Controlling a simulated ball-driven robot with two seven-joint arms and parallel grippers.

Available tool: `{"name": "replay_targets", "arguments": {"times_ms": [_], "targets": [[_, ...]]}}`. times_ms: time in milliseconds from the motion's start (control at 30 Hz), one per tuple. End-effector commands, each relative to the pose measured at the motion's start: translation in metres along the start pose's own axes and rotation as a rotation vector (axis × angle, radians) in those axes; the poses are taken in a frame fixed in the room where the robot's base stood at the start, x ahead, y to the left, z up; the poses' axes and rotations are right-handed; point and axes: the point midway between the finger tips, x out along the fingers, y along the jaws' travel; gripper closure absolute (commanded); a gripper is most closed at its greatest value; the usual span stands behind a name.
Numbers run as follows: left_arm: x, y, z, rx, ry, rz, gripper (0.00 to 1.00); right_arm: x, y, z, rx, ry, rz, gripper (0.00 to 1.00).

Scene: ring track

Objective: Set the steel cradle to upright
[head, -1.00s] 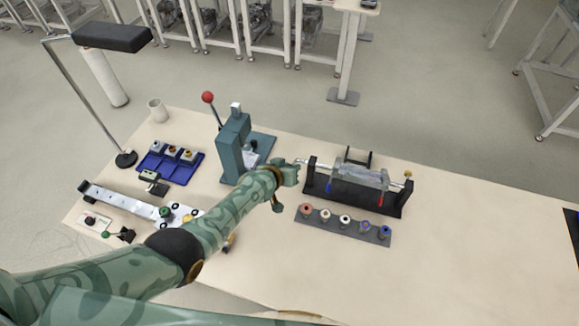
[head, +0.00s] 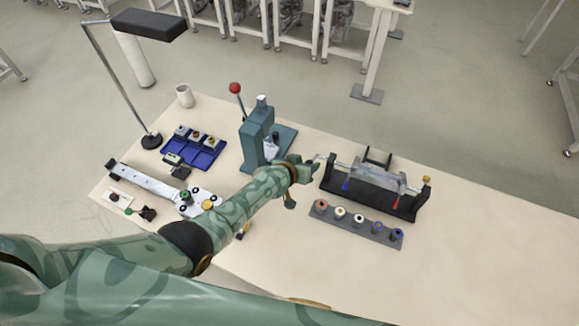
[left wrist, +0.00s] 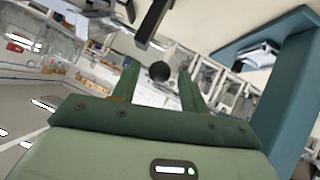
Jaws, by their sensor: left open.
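The steel cradle (head: 376,178) is a grey metal piece on a shaft between the two end posts of a black stand (head: 372,199), right of centre. A blue part and a red part hang at its lower front edge. Its exact tilt is hard to tell. My left gripper (head: 312,166) is at the stand's left end, beside the shaft's end, which it partly hides. In the left wrist view the left gripper (left wrist: 157,84) is open, with a black ball knob (left wrist: 159,71) showing between its fingertips. I cannot tell whether they touch it. My right gripper is not in view.
A teal press (head: 258,138) with a red-knobbed lever stands just left of my gripper. A grey strip (head: 350,231) with several spools lies in front of the stand. A blue tray (head: 207,154), a cup and a lamp are at left. The table's right side is clear.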

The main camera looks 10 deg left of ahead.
Motion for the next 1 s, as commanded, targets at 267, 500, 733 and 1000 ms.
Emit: {"name": "replay_targets", "arguments": {"times_ms": [267, 500, 733, 1000], "targets": [[-0.080, 0.002, -0.005, 0.001, 0.000, 0.000, 0.56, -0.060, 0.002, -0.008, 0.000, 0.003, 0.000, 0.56], [-0.125, 0.001, -0.002, 0.001, 0.000, 0.000, 0.56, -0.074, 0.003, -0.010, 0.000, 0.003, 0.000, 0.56], [-0.139, 0.000, -0.001, 0.001, 0.000, 0.000, 0.56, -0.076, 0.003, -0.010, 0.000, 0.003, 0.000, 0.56], [-0.139, 0.000, 0.000, 0.004, 0.000, 0.000, 0.70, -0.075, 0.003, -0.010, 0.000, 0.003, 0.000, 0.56]]}}
